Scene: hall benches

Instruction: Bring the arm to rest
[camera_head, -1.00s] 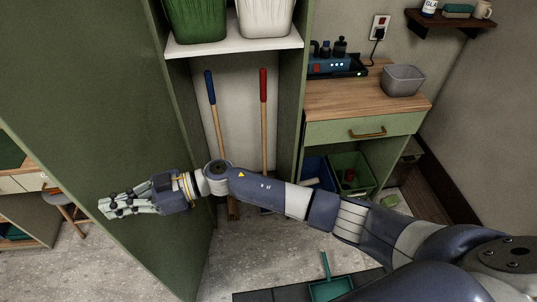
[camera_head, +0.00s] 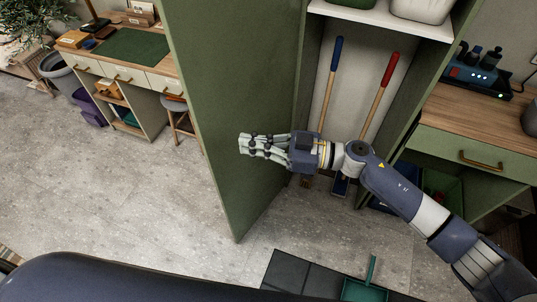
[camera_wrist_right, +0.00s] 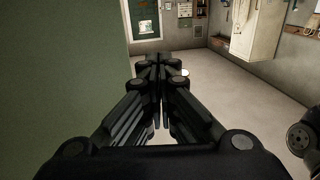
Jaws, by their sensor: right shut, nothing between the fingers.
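My right arm reaches in from the lower right of the head view. Its gripper (camera_head: 246,146) is shut and empty, pointing left in front of the open green cabinet door (camera_head: 232,90). In the right wrist view the closed fingers (camera_wrist_right: 160,62) point away over the floor, with the green door panel (camera_wrist_right: 60,60) close on the left. I cannot tell whether the gripper touches the door. My left gripper is not in view.
A blue-handled tool (camera_head: 331,80) and a red-handled tool (camera_head: 381,90) stand in the cabinet. A teal dustpan (camera_head: 364,290) lies on a dark mat (camera_head: 300,274). A desk (camera_head: 150,62) and a stool (camera_head: 178,107) stand at left. Open floor (camera_head: 110,190) lies left of the door.

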